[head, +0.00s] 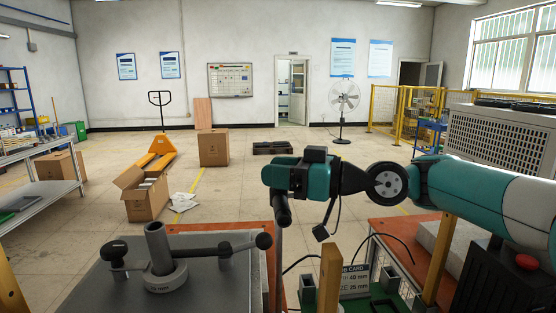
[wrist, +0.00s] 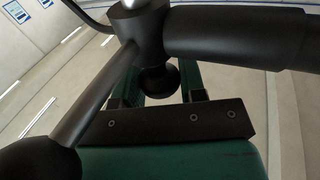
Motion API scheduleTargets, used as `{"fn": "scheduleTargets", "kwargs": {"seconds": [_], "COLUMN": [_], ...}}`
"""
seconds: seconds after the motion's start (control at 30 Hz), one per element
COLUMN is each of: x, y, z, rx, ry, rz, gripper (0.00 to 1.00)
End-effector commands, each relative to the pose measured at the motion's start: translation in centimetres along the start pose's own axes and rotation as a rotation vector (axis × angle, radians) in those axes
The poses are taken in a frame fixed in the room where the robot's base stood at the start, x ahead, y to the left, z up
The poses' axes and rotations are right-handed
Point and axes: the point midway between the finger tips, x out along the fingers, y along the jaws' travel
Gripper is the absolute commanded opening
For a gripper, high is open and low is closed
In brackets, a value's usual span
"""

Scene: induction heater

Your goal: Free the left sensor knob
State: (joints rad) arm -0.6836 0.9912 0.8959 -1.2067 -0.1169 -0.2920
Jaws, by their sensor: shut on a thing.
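My gripper (head: 273,180) reaches in from the right in the head view, beyond the right end of the grey heater top. In the wrist view its two green fingers (wrist: 162,88) are closed around a small black knob (wrist: 159,82) under a dark hub. A thick black cylinder runs right from the hub, and a thinner rod runs to a black ball (wrist: 38,160) at lower left. In the head view a black handle-like cylinder (head: 282,208) hangs under the gripper. The fingertips' contact is partly hidden there, and I cannot tell if the knob is loose.
A job card (head: 354,280) stands on a green tray at right. Cables and a wooden post are close by.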

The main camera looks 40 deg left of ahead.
Motion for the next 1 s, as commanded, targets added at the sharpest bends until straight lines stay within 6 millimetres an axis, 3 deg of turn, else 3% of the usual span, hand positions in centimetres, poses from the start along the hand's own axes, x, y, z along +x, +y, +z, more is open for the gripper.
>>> {"fn": "scheduleTargets", "kwargs": {"seconds": [0.1,1.0], "x": [0.14,-0.01], "y": [0.25,0.4], "z": [-1.04,-0.66], "rx": [-0.001,-0.008], "ry": [0.002,0.008], "rz": [-0.057,-0.074], "gripper": [0.14,0.14]}}
